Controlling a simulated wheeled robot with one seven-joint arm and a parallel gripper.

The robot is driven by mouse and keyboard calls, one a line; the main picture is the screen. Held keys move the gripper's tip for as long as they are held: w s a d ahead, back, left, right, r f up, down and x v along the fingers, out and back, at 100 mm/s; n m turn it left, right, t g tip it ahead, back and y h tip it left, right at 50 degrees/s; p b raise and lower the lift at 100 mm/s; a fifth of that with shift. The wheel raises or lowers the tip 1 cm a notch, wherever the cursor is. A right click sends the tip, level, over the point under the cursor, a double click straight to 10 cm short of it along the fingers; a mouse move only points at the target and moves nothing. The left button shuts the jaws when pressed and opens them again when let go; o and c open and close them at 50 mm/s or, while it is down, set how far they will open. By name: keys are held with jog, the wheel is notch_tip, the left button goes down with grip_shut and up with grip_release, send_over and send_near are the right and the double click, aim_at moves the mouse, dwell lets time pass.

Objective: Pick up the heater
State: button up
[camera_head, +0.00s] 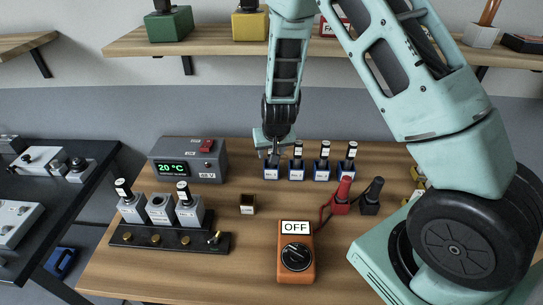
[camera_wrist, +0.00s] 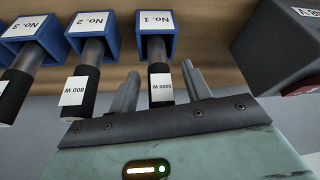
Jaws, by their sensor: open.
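Several black-handled heaters stand in blue-framed holders at the back of the table. In the wrist view, the heater labelled 1000 W (camera_wrist: 160,82) is in holder No. 1 (camera_wrist: 157,22). The 800 W heater (camera_wrist: 82,84) is in holder No. 2 (camera_wrist: 90,22). My gripper (camera_wrist: 163,78) is open, its fingers on either side of the 1000 W handle with a gap at each side. In the head view, my gripper (camera_head: 272,150) is above the leftmost holder (camera_head: 271,174) and largely hides its heater.
A grey unit reading 20 °C (camera_head: 188,160) stands left of the holders; its side is close in the wrist view (camera_wrist: 285,45). In front are an orange box marked OFF (camera_head: 296,262), red (camera_head: 343,193) and black (camera_head: 371,200) connectors, and a black rack (camera_head: 170,238). A shelf (camera_head: 215,41) runs above.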

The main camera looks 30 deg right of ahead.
jog(key=shift+f, duration=0.15)
grip_shut()
jog(key=shift+r, duration=0.2)
